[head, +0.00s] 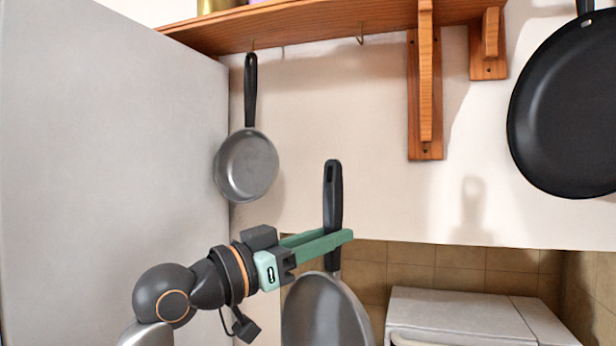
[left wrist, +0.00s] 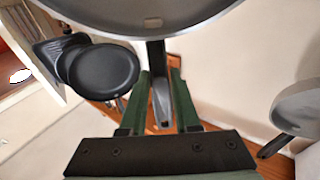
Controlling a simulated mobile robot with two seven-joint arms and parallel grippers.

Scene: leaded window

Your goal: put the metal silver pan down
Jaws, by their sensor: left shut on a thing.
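The metal silver pan (head: 325,312) hangs below my left gripper (head: 325,240) with its black handle pointing up. The gripper's green fingers are shut on the handle, and the lower part of the pan is cut off by the picture's edge. In the left wrist view the pan (left wrist: 140,14) shows at the top, with its handle between the fingers (left wrist: 160,95). The pan is in the air, in front of the wall. My right gripper is in neither view.
A smaller silver pan (head: 246,165) hangs from a hook under the wooden shelf (head: 310,27). A black pan (head: 568,110) hangs at the right. A large grey-white panel (head: 110,150) stands at the left. A white appliance (head: 455,305) stands at lower right. One shelf hook (head: 360,36) is empty.

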